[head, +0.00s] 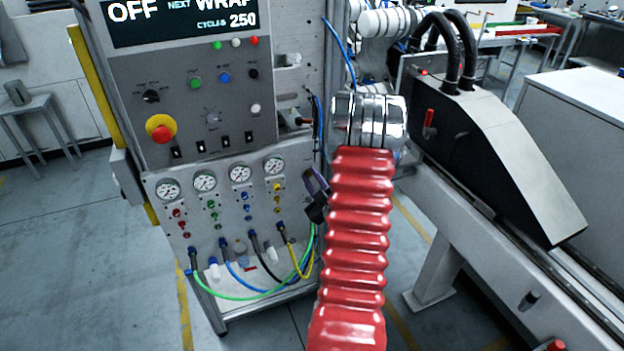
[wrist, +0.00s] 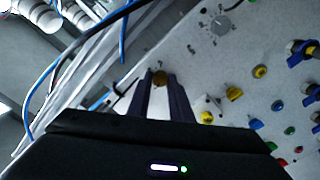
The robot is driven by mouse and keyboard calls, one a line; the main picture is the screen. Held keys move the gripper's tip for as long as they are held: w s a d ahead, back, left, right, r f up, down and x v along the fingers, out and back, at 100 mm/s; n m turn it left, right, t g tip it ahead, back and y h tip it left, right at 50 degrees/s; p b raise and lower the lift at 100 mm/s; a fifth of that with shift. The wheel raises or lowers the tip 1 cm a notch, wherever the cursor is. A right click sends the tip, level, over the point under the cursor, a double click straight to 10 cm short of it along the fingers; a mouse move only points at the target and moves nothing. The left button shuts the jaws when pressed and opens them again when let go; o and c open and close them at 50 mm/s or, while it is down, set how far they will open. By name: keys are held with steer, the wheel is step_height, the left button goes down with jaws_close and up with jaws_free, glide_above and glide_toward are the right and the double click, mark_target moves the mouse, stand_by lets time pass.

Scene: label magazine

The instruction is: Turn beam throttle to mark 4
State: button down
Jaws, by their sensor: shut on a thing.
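In the head view my gripper (head: 315,186) is at the right edge of the gauge panel, partly behind my red arm. The knob is hidden in that view.
The gauge panel (head: 154,212) carries several dials and coloured fittings, with looped hoses below. A control box (head: 120,75) with buttons and a red emergency stop (head: 161,128) stands above. In the wrist view, a blue cable (wrist: 60,60) runs at left and yellow fittings (wrist: 234,93) sit at right.

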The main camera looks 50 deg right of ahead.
steer(key=shift+a+f, duration=0.1)
steer(key=c, duration=1.6)
jaws_free()
steer(key=v, duration=1.3)
steer(key=shift+s+a, duration=0.1)
steer(key=shift+s, duration=0.2)
